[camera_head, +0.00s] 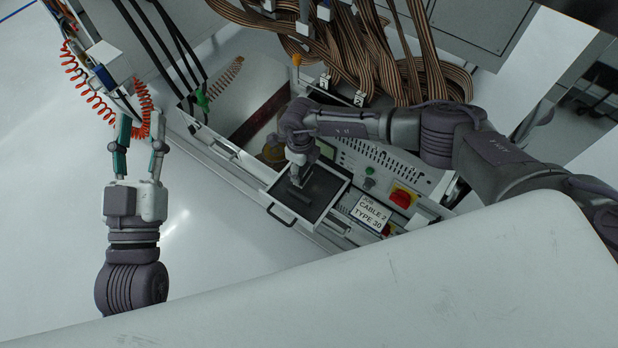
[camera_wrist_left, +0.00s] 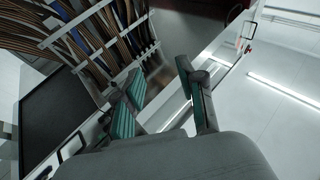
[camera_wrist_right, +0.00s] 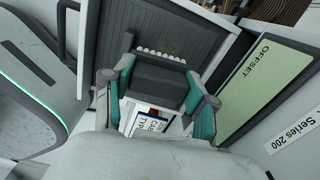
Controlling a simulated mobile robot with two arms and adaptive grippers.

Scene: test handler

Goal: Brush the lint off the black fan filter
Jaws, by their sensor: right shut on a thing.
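The black fan filter (camera_head: 325,189) lies in a light-framed tray with a dark handle at the front of the machine. It also shows behind the brush in the right wrist view (camera_wrist_right: 190,22). My right gripper (camera_head: 298,172) is over the filter, shut on a dark block-shaped brush (camera_wrist_right: 157,82) with a row of pale bristles facing the filter. I cannot tell whether the bristles touch it. My left gripper (camera_head: 138,128) is open and empty, left of the machine, with its teal fingers (camera_wrist_left: 165,100) apart.
Red coiled hoses (camera_head: 88,85) hang by the left fingers. Brown cable bundles (camera_head: 350,50) hang behind my right arm. A panel with a red switch (camera_head: 402,197) and a white label card (camera_head: 370,212) stands right of the tray. The pale floor at left is clear.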

